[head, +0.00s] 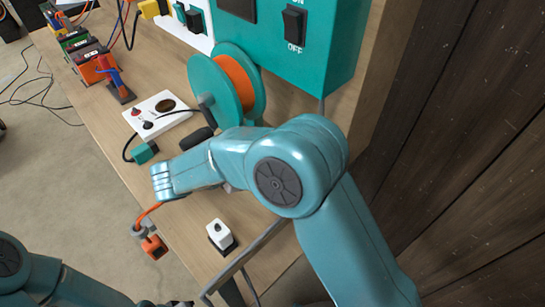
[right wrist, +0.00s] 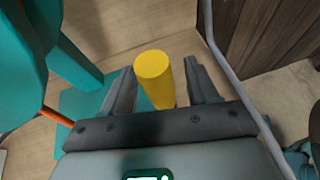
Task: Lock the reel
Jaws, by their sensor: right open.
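The reel (head: 198,82) is teal with orange cable wound on it, and stands on the bench below the teal switch box. In the right wrist view its teal parts (right wrist: 20,60) fill the left side. A yellow cylindrical peg (right wrist: 158,80) stands up between the two fingers of my right gripper (right wrist: 162,78). The gripper is open, with a visible gap between the peg and each finger. In the head view my right arm crosses in front of the reel's base, and its gripper and the peg cannot be made out.
The teal switch box (head: 335,40) stands at the back. A white panel with a red button (head: 160,112), a small white box (head: 219,233) and an orange connector (head: 154,246) are near the bench's front. A grey rod (right wrist: 225,70) runs right of the gripper, before a dark wooden wall (head: 470,150).

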